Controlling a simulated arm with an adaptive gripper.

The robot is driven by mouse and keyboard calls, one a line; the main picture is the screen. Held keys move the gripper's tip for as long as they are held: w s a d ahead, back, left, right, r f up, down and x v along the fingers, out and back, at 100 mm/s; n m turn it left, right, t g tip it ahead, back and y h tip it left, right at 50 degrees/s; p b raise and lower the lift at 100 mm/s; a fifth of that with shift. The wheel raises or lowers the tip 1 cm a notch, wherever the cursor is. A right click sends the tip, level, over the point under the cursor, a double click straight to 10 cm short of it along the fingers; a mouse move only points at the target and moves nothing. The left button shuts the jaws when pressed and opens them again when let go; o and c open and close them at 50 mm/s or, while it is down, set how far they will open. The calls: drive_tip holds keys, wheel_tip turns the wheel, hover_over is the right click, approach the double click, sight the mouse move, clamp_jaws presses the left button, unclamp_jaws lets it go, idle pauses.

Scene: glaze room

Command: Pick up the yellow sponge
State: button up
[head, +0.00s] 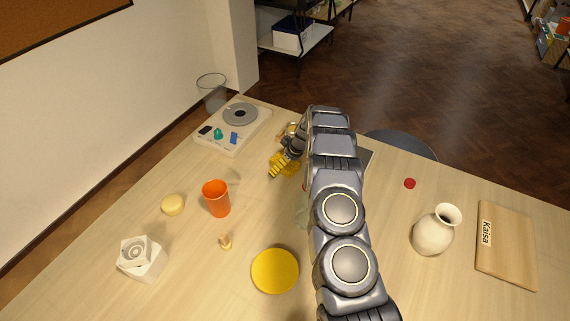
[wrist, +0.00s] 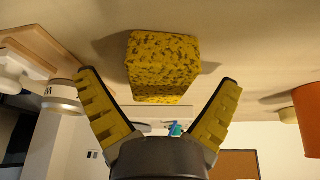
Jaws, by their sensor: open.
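The yellow sponge (wrist: 163,62) is a speckled block, shown in the wrist view on the pale table beyond my fingertips. My gripper (wrist: 158,79) is open, with one yellow ribbed finger on each side of the sponge's near part. Nothing is held, and no clear contact shows. In the head view my gripper (head: 279,165) is low over the table's far middle, left of my arm. There I cannot tell the sponge apart from the yellow fingers.
An orange cup (head: 216,200) stands left of my gripper, with a white turntable device (head: 232,127) behind. A yellow disc (head: 275,271) lies nearer. A white vase (head: 436,232) and a wooden board (head: 506,247) are at right. The table between the yellow disc and cup is mostly clear.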

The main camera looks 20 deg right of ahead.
drive_tip(key=shift+f, duration=0.2)
drive_tip(key=shift+w, duration=0.1)
drive_tip(key=c, duration=1.1)
